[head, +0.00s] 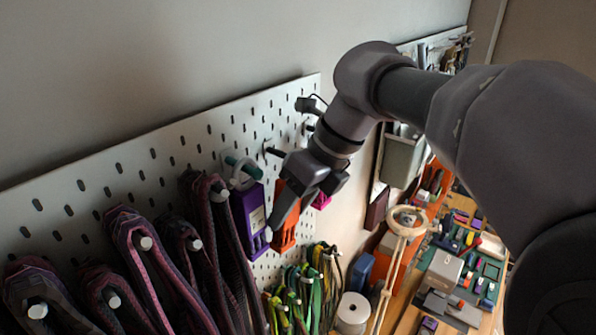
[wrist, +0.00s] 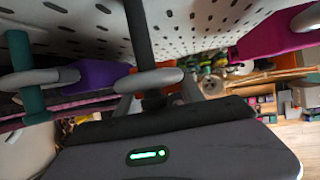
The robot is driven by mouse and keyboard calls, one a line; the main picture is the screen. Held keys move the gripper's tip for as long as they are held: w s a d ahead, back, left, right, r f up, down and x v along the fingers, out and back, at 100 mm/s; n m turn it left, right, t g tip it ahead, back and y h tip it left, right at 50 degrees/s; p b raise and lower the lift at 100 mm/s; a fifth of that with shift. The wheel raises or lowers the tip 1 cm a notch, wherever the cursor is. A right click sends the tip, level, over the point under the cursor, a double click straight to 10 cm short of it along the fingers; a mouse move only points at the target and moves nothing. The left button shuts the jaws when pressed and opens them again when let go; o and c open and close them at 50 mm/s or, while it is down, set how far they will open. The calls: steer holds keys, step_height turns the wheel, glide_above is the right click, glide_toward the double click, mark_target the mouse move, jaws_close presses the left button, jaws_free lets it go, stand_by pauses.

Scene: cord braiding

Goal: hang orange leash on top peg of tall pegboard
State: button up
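The orange leash (head: 285,238) is a flat orange case, upright against the tall pegboard (head: 200,133). My gripper (head: 290,203) is right in front of it and covers its upper part. In the wrist view a grey loop with an orange edge (wrist: 150,82) lies at a long black peg (wrist: 140,35); it looks to be around the peg, close above my gripper's dark body. The black peg also shows left of my gripper in the head view (head: 275,152). The fingertips are hidden, so I cannot tell whether they grip the case.
A purple case (head: 250,218) hangs by a grey loop on a green peg (head: 240,168) just left. A magenta case (head: 322,200) is close on the right. Several dark striped leashes (head: 150,265) hang further left; green and yellow ones (head: 305,290) hang below.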

steer(key=o, duration=0.3)
steer(key=shift+a+f, duration=0.1)
